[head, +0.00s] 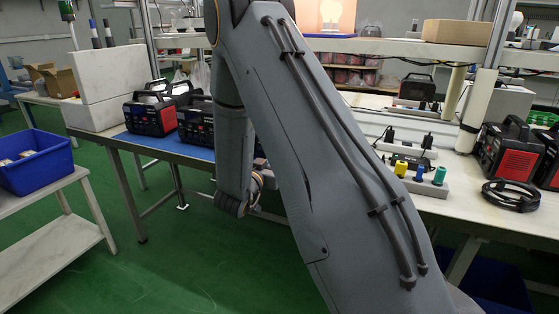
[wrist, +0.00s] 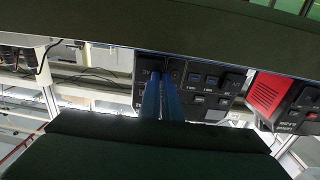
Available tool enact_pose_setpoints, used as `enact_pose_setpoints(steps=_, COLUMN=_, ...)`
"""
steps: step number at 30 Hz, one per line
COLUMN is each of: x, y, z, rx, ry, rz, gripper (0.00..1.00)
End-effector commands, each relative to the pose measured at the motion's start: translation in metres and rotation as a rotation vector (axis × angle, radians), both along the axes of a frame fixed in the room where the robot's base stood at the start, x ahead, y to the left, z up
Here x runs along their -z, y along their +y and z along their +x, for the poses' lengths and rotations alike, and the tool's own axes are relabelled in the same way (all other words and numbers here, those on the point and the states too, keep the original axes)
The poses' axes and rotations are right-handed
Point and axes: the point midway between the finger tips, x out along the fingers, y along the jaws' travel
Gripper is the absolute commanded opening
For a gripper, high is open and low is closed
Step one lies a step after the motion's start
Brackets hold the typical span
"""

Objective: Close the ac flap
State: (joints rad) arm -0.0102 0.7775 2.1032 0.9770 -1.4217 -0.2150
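Two black power stations stand on the blue-topped table in the head view. The left one (head: 153,116) has red side panels, and the other (head: 196,122) is partly hidden by my arm. In the wrist view, the black front panel of a power station (wrist: 208,80), with switches and sockets, lies just beyond my gripper (wrist: 161,80). The two blue fingers are close together with nothing visible between them. They overlap the panel's left part, and I cannot tell whether they touch it. I cannot make out the ac flap or its position. In the head view, my fingers are hidden.
Another red-and-black unit (wrist: 283,100) stands at the right in the wrist view. White blocks (head: 112,80) sit at the table's left end. A blue bin (head: 35,160) rests on a side table at left. Green floor (head: 160,255) is clear in front of the worktable.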

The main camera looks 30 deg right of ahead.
Motion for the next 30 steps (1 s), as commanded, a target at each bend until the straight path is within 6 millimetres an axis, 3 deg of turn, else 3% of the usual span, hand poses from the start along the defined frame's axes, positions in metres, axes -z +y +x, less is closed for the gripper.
enact_pose_setpoints(steps=17, x=-0.0014, y=-0.0008, z=0.0037, rx=0.034, ry=-0.003, rz=-0.001, gripper=0.0)
enact_pose_setpoints(steps=21, x=-0.0012, y=-0.0011, z=0.0033, rx=0.035, ry=-0.002, rz=-0.001, gripper=0.22)
enact_pose_setpoints(steps=30, x=-0.0005, y=0.0004, z=0.0019, rx=0.035, ry=-0.001, rz=-0.001, gripper=0.22)
